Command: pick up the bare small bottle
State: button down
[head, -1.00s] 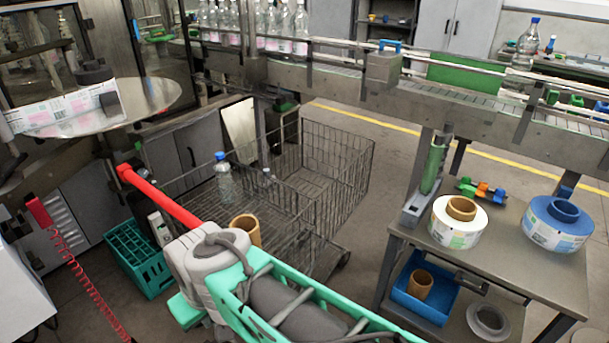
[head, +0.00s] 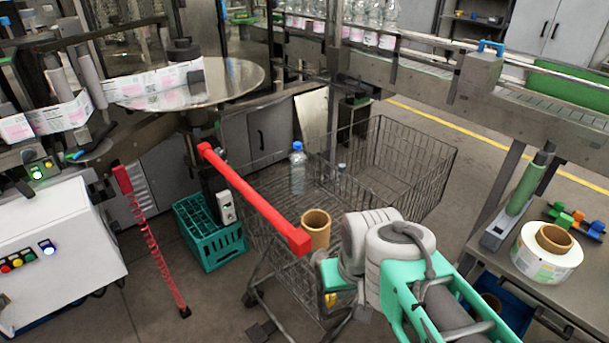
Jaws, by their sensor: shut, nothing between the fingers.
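A clear bottle with a blue cap (head: 298,172) stands upright in the wire cart, with no label that I can make out. A smaller clear item, perhaps a small bottle (head: 341,171), shows just to its right behind the wires; it is too small to tell whether it is bare. My arm reaches in from the lower right, its wrist in front of the cart, nearer to me than both bottles. My gripper's fingers are hidden behind or below the wrist.
The wire cart (head: 408,172) has a red handle (head: 255,200) and a brown cardboard core (head: 316,231). A green crate (head: 209,235) stands left of it. A conveyor (head: 415,75) with labelled bottles runs behind. A table (head: 505,262) at right holds a label reel (head: 546,258).

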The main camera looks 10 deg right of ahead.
aim_at(298, 170)
jog(key=u, duration=3.15)
jog(key=k, duration=0.9)
jog(key=z, duration=1.65)
jog(key=i, duration=0.5)
